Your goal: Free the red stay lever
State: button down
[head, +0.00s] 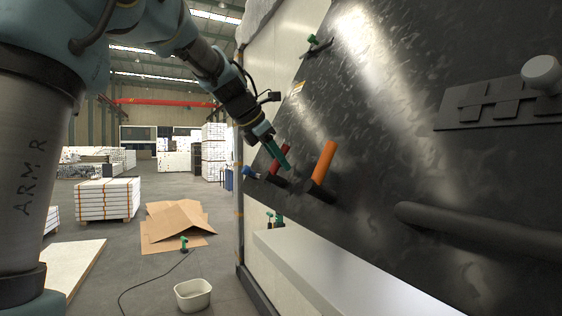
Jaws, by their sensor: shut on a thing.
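The red stay lever (273,167) stands out from a dark base on the lower left part of the dark panel (400,150). My gripper (277,154) comes down from the upper left and is shut on the red lever. Its green finger crosses in front of the lever and hides its middle. An orange lever (324,160) stands just to the right, apart from my gripper. A blue lever (250,173) sits to the left at the panel's lower corner.
A green-tipped fitting (312,40) is at the panel's top edge. A thick dark bar (470,232) and a hinged bracket (500,100) are on the right. A pale ledge (330,270) runs below. A white tub (193,294) and cardboard (172,222) lie on the floor.

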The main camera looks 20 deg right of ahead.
jog(key=shift+w+n+g, duration=0.3)
jog(key=shift+w+n, duration=0.1)
jog(key=shift+n, duration=0.3)
jog(key=c, duration=0.7)
grip_release()
jog(key=b+v, duration=0.2)
jog(key=v, duration=0.8)
jog(key=shift+a+r+b, duration=0.2)
jog(key=shift+r+b, duration=0.1)
jog(key=shift+r, duration=0.05)
